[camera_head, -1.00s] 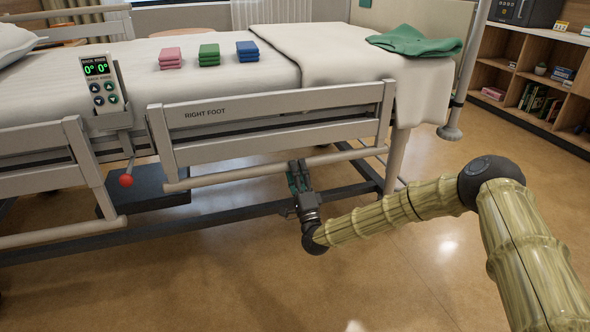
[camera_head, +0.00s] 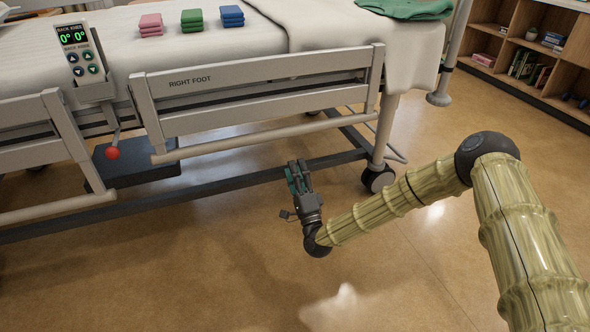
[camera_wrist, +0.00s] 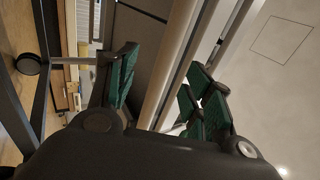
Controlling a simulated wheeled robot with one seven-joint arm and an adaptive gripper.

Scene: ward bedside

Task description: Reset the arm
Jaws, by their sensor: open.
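My gripper (camera_head: 298,178) is at the end of my arm, low in front of the bed's side, beside the lower frame bar (camera_head: 215,190). It is open, and no object shows between its fingers. In the wrist view the green-padded fingers of my gripper (camera_wrist: 160,85) stand apart, with pale bed rails behind them. My arm reaches in from the right of the head view.
The bed's side rail (camera_head: 260,90) marked RIGHT FOOT stands above and behind my gripper. A control panel (camera_head: 82,55) and a red knob (camera_head: 112,153) are to its left. Folded cloths (camera_head: 191,20) lie on the bed. The front floor (camera_head: 200,270) is clear.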

